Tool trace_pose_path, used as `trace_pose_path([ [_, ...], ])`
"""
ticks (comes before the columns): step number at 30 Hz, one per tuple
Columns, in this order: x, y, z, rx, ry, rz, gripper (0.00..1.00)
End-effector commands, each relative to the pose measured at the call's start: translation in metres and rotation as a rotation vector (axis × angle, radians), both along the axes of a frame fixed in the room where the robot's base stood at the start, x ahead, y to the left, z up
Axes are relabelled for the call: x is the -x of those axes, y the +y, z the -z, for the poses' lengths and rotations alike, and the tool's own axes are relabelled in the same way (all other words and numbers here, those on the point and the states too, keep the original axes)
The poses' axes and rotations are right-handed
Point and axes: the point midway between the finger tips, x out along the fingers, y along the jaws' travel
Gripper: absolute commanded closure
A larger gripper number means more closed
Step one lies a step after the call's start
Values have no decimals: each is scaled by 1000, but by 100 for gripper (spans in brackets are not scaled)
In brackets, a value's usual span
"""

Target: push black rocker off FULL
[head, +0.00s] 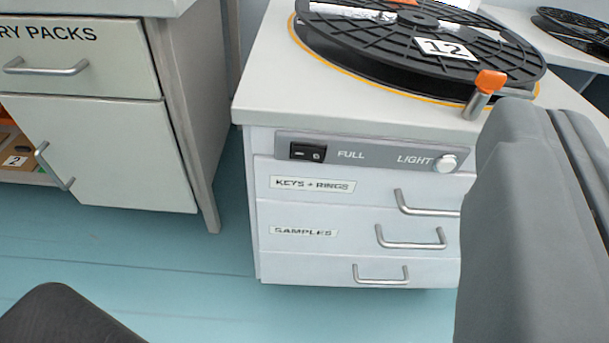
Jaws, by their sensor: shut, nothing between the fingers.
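The black rocker (307,152) sits at the left end of a grey panel strip (380,160) on the front of a white drawer cabinet. A bar mark shows on its left half and a round mark on its right half. I cannot clearly tell which half is pressed in. The word FULL is printed just right of it. My gripper (549,112) is large and grey at the right, close to the camera. Its fingers are shut together and empty. In the picture it is well right of the rocker, apart from it, and covers the cabinet's right side.
A round knob (445,163) marked LIGHT is on the same strip. Drawers with protruding handles (410,238) lie below. A black reel (400,55) and an orange-topped post (484,92) stand on the cabinet top. Another cabinet (110,150) is at left, with blue floor between.

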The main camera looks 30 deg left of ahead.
Motion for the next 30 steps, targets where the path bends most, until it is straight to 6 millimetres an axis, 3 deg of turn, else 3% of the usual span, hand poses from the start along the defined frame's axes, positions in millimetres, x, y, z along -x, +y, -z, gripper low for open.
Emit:
trace_pose_path([
  [15,-38,34,108,-26,9,-131,100],
  [30,-43,65,207,-94,21,-259,100],
])
